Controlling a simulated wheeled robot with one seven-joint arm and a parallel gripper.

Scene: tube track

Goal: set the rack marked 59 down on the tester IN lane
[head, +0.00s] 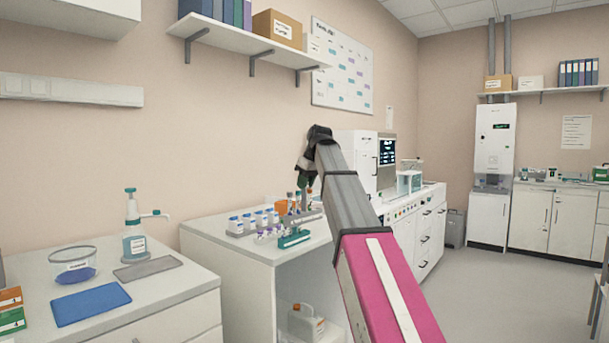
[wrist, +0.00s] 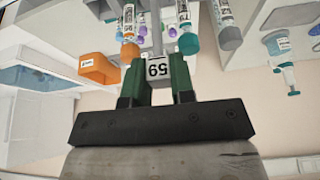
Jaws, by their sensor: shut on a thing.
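The rack marked 59 shows in the wrist view by its white tag (wrist: 158,69), which appears upside down. My gripper (wrist: 156,62) is shut on it, one green finger on each side of the tag. Tubes stand beside the tag, one with an orange end and others grey and teal. In the head view my gripper (head: 304,182) hangs at the end of my arm above the rear of the white bench. The rack there is small and partly lost among other tubes. I cannot make out the tester IN lane in either view.
Behind my arm is a white counter with equipment and a screen (head: 387,150). The floor (head: 490,290) at right is clear.

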